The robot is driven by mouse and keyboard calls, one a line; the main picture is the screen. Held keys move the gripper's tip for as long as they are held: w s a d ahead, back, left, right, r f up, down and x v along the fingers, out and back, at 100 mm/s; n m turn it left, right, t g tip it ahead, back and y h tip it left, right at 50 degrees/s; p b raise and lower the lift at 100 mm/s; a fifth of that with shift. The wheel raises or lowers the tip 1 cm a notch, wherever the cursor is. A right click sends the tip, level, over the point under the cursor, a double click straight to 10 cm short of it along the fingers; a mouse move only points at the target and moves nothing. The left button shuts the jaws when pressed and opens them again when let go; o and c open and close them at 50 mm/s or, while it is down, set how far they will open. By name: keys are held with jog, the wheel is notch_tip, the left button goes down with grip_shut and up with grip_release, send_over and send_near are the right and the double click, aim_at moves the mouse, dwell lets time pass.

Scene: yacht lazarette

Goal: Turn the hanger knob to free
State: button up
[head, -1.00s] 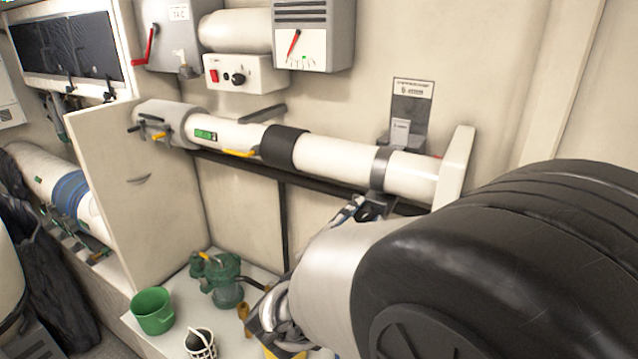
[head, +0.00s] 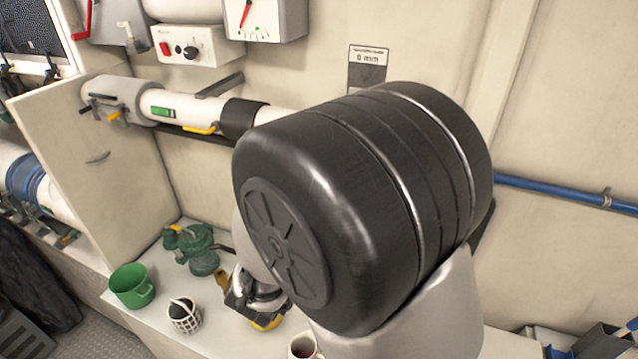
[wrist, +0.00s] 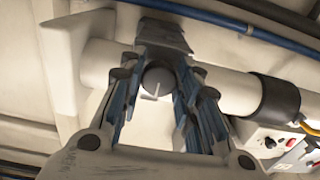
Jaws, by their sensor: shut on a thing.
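The hanger knob (wrist: 157,78) is a dark round knob with a pale pointer line, in the middle of the wrist view. My gripper (wrist: 158,72) has its two fingers on either side of the knob, shut on it. The knob sits in front of a white pipe (wrist: 232,92), below a dark bracket (wrist: 165,36) in this picture. In the head view my own arm hides the gripper, the knob and the pipe's right end. The pipe's left part (head: 185,108) shows there, with a black band (head: 238,118).
A blue pipe (head: 560,190) runs along the wall at the right. A control box (head: 198,47) is above the white pipe. A green bucket (head: 131,287), a green pump (head: 198,247) and a white basket (head: 185,315) stand on the shelf below.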

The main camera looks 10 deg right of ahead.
dwell(0.4)
jog(key=o, duration=1)
jog(key=shift+o, duration=0.2)
jog(key=v, duration=1.2)
